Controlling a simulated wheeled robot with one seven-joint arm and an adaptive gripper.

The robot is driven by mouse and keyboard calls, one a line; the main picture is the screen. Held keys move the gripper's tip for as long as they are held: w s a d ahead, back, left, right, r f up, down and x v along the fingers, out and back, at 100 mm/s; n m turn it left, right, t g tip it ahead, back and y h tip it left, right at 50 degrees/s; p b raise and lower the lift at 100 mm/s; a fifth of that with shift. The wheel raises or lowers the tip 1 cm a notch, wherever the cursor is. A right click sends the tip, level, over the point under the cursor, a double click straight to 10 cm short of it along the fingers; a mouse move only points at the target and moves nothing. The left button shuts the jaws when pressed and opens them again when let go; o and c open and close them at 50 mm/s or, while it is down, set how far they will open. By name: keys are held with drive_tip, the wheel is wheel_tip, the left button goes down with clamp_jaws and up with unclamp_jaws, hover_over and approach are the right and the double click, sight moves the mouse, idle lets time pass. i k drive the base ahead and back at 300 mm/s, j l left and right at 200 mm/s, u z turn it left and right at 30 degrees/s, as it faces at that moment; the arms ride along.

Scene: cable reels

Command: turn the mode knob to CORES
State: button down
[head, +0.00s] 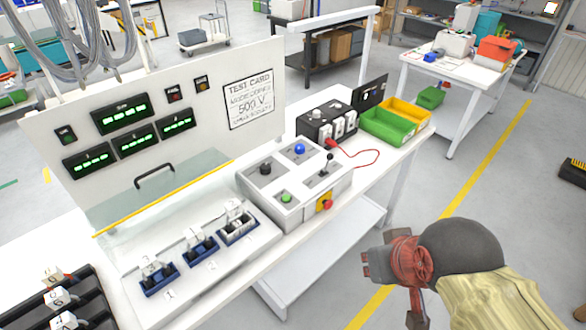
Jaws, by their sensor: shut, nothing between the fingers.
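A white control box (294,188) stands on the bench. A black knob (265,168) sits on its top left panel; its label and pointer are too small to read. I cannot tell from lettering which is the mode knob, and no CORES mark is legible. My gripper (376,264) is at the lower right, off the bench's front edge, well apart from both knobs. It is shut and empty.
The control box also has a blue button (299,149), a green button (286,197), an upright black lever (327,160) and a red stop button (326,204). A clear hinged cover (165,195) stands left. Green and yellow bins (392,126) sit right. Open floor lies beyond my gripper.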

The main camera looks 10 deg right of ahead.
sight(265, 167)
drive_tip(key=i+j, duration=0.15)
drive_tip(key=i, duration=0.4)
drive_tip(key=i+j, duration=0.2)
drive_tip(key=i, duration=0.35)
drive_tip(key=u, duration=0.05)
